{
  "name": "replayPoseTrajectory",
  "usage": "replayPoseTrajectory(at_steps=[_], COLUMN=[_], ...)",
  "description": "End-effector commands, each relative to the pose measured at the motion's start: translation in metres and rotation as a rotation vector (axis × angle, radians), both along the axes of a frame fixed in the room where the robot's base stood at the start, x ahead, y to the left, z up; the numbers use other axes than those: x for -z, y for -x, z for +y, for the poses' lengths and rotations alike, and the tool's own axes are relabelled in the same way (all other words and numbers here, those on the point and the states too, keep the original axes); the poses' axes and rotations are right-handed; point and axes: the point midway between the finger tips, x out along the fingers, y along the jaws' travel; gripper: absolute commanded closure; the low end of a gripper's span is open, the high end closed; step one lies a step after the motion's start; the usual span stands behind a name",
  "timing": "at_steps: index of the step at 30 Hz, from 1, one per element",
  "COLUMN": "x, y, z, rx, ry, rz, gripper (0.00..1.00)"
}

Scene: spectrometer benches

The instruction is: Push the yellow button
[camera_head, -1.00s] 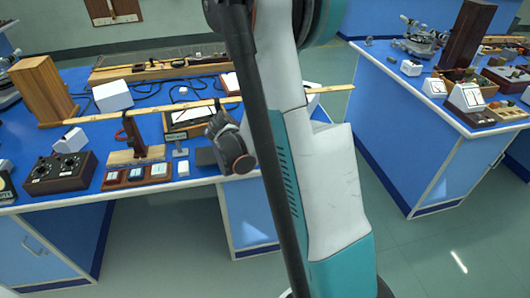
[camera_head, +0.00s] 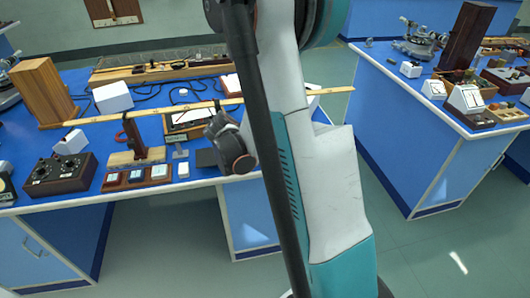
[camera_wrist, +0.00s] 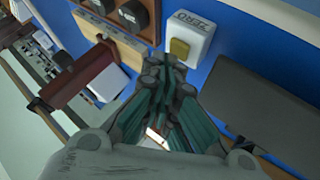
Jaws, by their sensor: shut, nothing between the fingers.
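The yellow button (camera_wrist: 179,49) sits on a small white box (camera_wrist: 190,36) marked "ZERO" in the wrist view. In the head view the fingertips are not clear.
A dark flat block (camera_wrist: 265,115) lies right of the box in the wrist view. A wooden stand (camera_wrist: 100,65) and dark-knobbed modules (camera_wrist: 133,14) are to its left. In the head view a long wooden rule (camera_head: 130,115) crosses above the bench.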

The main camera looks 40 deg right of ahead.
Motion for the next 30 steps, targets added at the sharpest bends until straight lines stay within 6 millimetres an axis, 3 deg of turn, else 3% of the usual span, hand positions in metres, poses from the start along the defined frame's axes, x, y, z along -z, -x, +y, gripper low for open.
replayPoseTrajectory(at_steps=[17,30], x=[-0.012,-0.051], y=[0.0,0.0], z=[0.0,0.0], rx=[0.0,0.0], ry=[0.0,0.0], rz=[0.0,0.0], gripper=[1.0,1.0])
